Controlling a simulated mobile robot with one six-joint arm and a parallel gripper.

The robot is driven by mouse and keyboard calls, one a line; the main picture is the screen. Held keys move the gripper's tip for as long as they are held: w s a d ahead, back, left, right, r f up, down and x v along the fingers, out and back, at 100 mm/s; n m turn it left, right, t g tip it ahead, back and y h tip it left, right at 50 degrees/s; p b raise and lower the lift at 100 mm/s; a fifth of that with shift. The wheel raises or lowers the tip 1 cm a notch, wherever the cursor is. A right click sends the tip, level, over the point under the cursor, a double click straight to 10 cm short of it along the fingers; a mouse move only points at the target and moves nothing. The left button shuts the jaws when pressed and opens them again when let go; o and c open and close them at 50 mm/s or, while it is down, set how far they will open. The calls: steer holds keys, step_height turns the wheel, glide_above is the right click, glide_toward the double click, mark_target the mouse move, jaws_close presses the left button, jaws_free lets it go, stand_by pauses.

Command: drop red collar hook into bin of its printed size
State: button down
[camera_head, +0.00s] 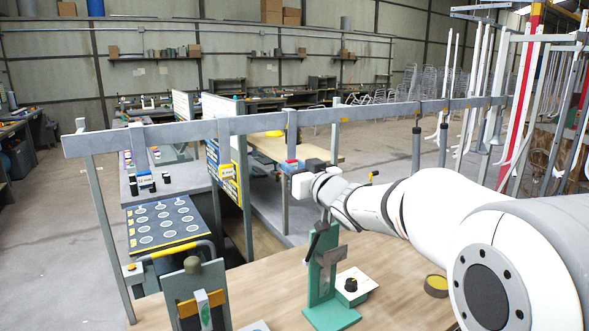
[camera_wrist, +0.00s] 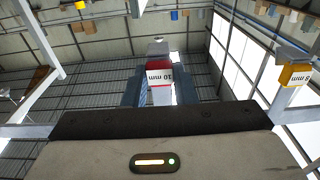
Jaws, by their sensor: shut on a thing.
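The red collar hook (camera_head: 290,163) is at the grey rail, its grey upper part (camera_head: 291,122) reaching up to the rail; I cannot tell whether the rail bears its weight. In the wrist view the red hook (camera_wrist: 160,77) shows a white label printed "10 mm". My gripper (camera_wrist: 160,90) is shut on it, one dark blue finger on each side. In the head view my gripper (camera_head: 297,178) is just below the rail, its fingertips hard to see. I make out no bin marked with a size.
The grey rail (camera_head: 180,133) crosses the view. A blue "12 mm" hook (camera_head: 145,181) and a yellow "8 mm" hook (camera_head: 228,171) hang from it. Below are a black tray with round white spots (camera_head: 160,225), a green stand (camera_head: 322,275) and a wooden bench top (camera_head: 390,265).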

steer(key=shift+w+r+p, duration=0.1)
steer(key=shift+r+p, duration=0.9)
steer(key=shift+r, duration=0.15)
steer(key=shift+d, duration=0.1)
stand_by(1.2)
steer(key=shift+v, duration=1.55)
steer(key=shift+r, duration=0.1)
steer(key=s+d, duration=0.1)
steer(key=s+p, duration=0.1)
steer(key=s+d+r, duration=0.1)
steer(key=s, duration=0.1)
steer(key=shift+s+d, duration=0.1)
steer(key=shift+d, duration=0.3)
